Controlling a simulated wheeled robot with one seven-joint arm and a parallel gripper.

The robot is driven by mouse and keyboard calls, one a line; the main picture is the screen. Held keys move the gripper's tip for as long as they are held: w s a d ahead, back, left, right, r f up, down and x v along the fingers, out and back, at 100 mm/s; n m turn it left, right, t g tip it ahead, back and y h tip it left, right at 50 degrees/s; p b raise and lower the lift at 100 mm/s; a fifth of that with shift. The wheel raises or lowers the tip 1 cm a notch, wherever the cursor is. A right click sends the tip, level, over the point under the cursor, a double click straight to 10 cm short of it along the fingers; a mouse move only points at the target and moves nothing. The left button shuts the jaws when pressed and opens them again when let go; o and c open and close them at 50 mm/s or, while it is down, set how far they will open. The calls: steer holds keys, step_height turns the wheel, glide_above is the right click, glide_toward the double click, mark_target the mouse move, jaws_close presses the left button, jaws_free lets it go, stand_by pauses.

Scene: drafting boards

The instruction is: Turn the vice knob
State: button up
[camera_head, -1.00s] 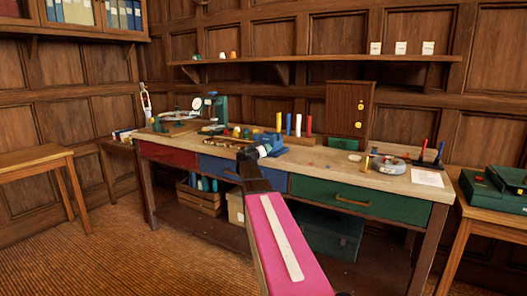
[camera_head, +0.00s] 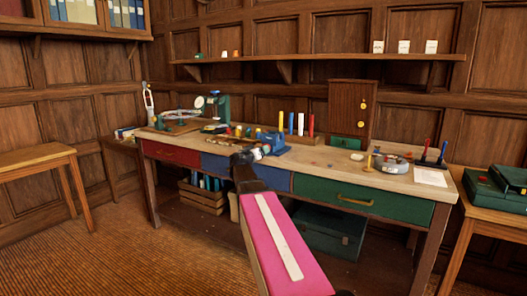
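A blue vice (camera_head: 272,142) stands on the wooden workbench near its front edge, about the middle of the bench. A small pale, silvery part at its near left side may be the knob, but it is too small to make out clearly. My gripper (camera_head: 246,155) is at the end of my pink arm, dark, just left of and in front of the vice at the bench's front edge. It is very close to the pale part; I cannot tell whether they touch. The fingers are too small and dark to show whether they are open or shut.
The workbench (camera_head: 330,167) holds several coloured upright sticks behind the vice, a small wooden cabinet (camera_head: 350,108) and a round grey device (camera_head: 390,163) at the right. A green machine (camera_head: 220,107) stands at the left. Drawers and boxes lie below; open floor is at the left.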

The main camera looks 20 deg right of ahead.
steer(key=shift+v, duration=2.15)
